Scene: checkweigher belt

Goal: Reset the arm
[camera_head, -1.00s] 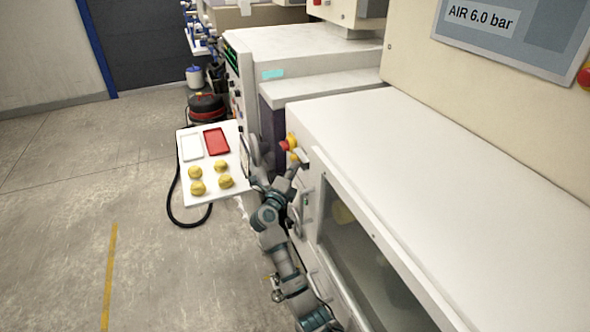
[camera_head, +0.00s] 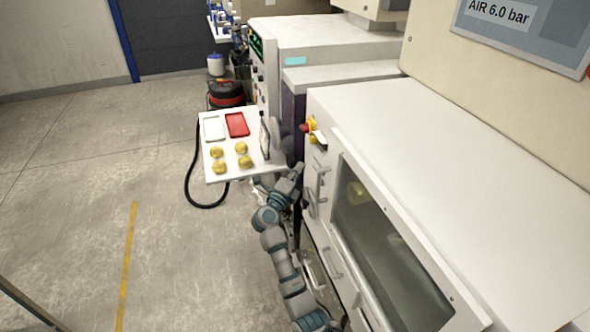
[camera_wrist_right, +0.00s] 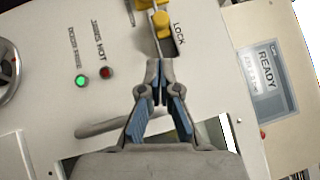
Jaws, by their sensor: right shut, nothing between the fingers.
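My right gripper (camera_head: 298,168) is shut and empty at the front of the white machine (camera_head: 450,170), below its red and yellow knob (camera_head: 308,127). In the wrist view the closed fingertips (camera_wrist_right: 157,64) point at the panel, just below a yellow latch (camera_wrist_right: 160,22) beside the word LOCK. I cannot tell whether they touch the panel. My right arm reaches up from the bottom of the head view. My left gripper is not in view.
A white board (camera_head: 219,172) with a white tray (camera_head: 215,128), a red tray (camera_head: 237,125) and several yellow round things stands left of the gripper. A grey handle (camera_wrist_right: 105,127) and a lit green lamp (camera_wrist_right: 82,80) are on the panel. Open floor (camera_head: 80,200) lies left.

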